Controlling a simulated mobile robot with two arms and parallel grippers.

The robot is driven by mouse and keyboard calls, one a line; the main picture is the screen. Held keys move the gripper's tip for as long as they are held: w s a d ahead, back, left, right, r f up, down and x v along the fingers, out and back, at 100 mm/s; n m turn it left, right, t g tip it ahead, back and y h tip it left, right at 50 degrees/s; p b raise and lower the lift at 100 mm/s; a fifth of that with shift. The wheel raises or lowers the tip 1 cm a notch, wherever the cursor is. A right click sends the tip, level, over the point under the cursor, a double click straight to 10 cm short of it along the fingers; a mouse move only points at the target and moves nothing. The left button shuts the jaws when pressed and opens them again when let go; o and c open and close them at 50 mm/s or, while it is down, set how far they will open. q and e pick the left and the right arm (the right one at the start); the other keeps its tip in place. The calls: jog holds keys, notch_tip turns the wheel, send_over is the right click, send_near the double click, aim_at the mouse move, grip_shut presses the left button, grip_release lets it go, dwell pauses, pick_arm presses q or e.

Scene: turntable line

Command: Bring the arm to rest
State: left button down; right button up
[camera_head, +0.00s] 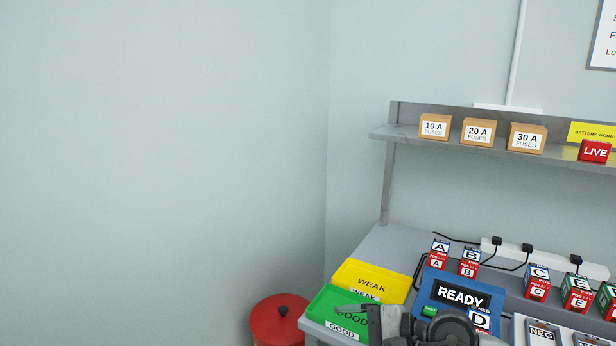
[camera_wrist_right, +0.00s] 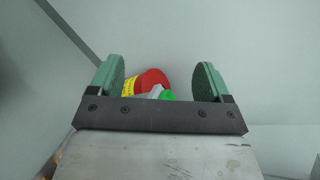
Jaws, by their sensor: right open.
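My right arm comes in at the bottom of the head view, with its gripper (camera_head: 360,314) over the green GOOD tray (camera_head: 322,307). In the right wrist view the two green-padded fingers of the gripper (camera_wrist_right: 160,78) stand wide apart with nothing held between them. Beyond them show a red bin (camera_wrist_right: 152,78) with a yellow label and a bit of green (camera_wrist_right: 167,95). My left gripper is in neither view.
The yellow WEAK tray (camera_head: 350,272) lies behind the green one. A blue tester (camera_head: 432,288) reading READY holds battery D (camera_head: 479,321). Several labelled batteries stand behind and right. A lidded red bin (camera_head: 278,318) stands left of the bench. A shelf (camera_head: 398,132) carries fuse boxes.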

notch_tip(320, 180, up, 6)
jog(key=s+m+t+y, duration=0.25)
jog(key=m+t, duration=0.85)
jog(key=m, duration=0.8)
jog(key=s+d+f+m+h, duration=0.2)
jog(key=d+f+m+h, duration=0.5)
jog(key=m, duration=0.7)
jog(key=s+d+f+m+h, duration=0.2)
jog(key=d+f+m+h, duration=0.3)
jog(key=m+h, duration=0.7)
jog(key=s+d+f+m+g+y, duration=0.1)
jog(key=s+f+m+g+y, duration=0.1)
jog(key=s+f+m+g, duration=0.6)
jog(key=s+d+f+m+g+y, duration=0.1)
jog(key=s+f+m+g, duration=0.35)
jog(key=s, duration=0.65)
notch_tip(320, 180, down, 25)
jog(key=s+d+f+g, duration=0.2)
jog(key=s+f, duration=1.5)
jog(key=shift+d, duration=0.15)
